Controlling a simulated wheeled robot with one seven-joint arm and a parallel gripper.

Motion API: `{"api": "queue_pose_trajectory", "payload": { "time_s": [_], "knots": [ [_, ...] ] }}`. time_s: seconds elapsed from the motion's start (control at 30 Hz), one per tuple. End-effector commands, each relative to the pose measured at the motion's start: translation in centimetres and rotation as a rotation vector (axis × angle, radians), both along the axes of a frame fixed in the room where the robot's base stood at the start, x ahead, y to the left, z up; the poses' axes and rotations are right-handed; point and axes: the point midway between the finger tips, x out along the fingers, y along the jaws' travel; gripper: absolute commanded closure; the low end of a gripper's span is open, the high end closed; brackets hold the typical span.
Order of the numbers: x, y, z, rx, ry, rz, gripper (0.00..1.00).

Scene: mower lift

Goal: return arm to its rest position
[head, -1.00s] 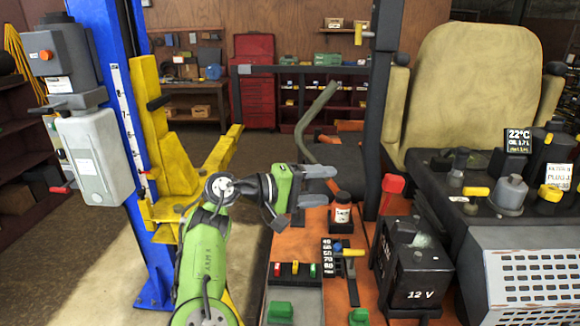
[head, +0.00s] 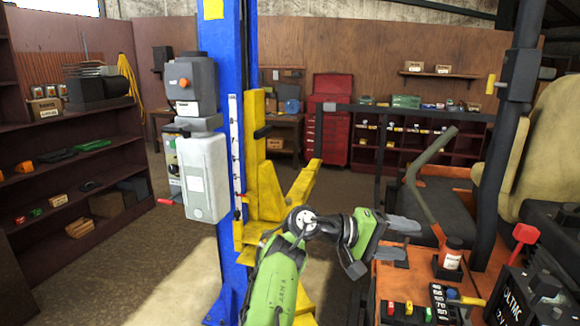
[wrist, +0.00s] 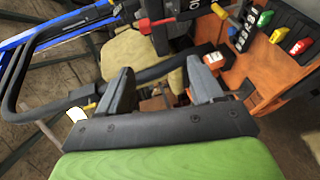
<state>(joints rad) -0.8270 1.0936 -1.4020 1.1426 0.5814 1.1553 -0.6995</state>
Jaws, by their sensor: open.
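My green arm reaches up from the bottom of the head view, bent at a grey joint. My gripper (head: 404,240) points to the right, its two grey fingers apart with nothing between them.
The blue lift post (head: 229,120) with its yellow carriage (head: 262,180) stands left of my arm. Shelves (head: 70,150) line the left wall. A black battery (head: 520,300) is at the lower right. Open floor lies at the lower left.

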Motion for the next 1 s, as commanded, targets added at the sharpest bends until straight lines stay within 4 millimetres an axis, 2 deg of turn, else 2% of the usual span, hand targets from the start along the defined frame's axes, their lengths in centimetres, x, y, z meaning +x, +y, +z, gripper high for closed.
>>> {"api": "queue_pose_trajectory", "payload": {
  "time_s": [0.03,0.27,0.43,0.6,0.67,0.77,0.9,1.0],
  "knots": [
    [-0.5,-1.1,-0.2,0.03,-0.002,-0.019,0.34],
    [-2.6,-5.5,-2.4,0.209,-0.003,-0.084,0.34],
    [-5.3,-8.8,-5.1,0.408,-0.014,-0.14,0.34],
    [-9.0,-10.6,-8.6,0.677,-0.038,-0.175,0.34],
    [-10.7,-10.4,-9.9,0.798,-0.054,-0.174,0.34],
    [-13.7,-8.7,-11.4,1.005,-0.093,-0.137,0.34],
    [-18.1,-4.3,-11.3,1.222,-0.16,-0.025,0.34],
    [-21.7,-0.8,-10.6,1.314,-0.211,0.082,0.34]
  ]
}}
